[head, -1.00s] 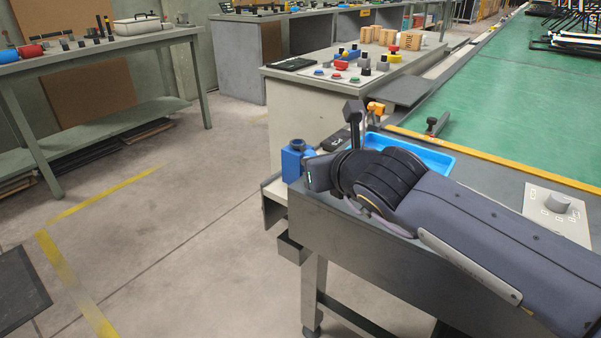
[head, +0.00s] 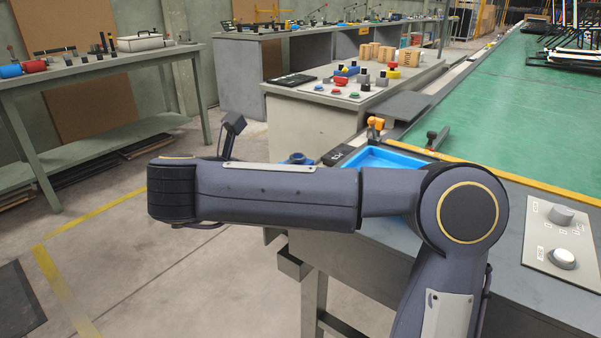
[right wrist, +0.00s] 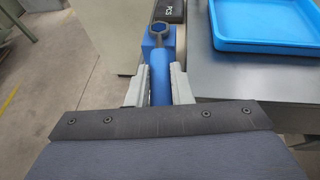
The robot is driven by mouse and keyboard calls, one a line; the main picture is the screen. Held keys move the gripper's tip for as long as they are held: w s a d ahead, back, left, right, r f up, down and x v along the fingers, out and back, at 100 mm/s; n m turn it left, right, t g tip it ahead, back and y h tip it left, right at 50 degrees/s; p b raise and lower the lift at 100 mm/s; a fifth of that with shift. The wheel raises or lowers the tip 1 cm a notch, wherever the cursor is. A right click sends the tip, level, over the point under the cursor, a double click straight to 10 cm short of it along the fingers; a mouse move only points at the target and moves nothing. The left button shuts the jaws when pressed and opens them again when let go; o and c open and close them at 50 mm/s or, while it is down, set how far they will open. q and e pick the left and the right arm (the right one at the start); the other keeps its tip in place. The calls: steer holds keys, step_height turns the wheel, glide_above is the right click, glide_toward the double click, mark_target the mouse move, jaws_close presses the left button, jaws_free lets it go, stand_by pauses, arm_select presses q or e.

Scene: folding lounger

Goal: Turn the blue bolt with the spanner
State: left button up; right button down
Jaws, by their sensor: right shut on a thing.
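In the right wrist view, my right gripper (right wrist: 158,88) is shut on the blue handle of the spanner (right wrist: 159,72). The spanner points away from the gripper, and its dark ring end (right wrist: 160,29) lies over the top of a blue block (right wrist: 149,43) at the bench edge. The blue bolt cannot be made out apart from the ring and block, so I cannot tell whether the ring sits around it. In the head view, only the top of the blue block (head: 297,159) shows above my right forearm, which hides the gripper. My left gripper is not in view.
A bright blue tray (head: 385,157) lies on the grey bench right of the block, with a black labelled box (head: 337,155) beside it. A control panel (head: 558,232) and green conveyor (head: 520,110) are further right. Open floor lies left.

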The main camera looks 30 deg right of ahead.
steer(key=shift+d, duration=0.15)
steer(key=shift+w+d+r+p, duration=0.15)
steer(key=shift+r+p, duration=0.35)
steer(key=shift+r, duration=0.4)
steer(key=shift+r+p, duration=0.95)
steer(key=shift+r, duration=0.6)
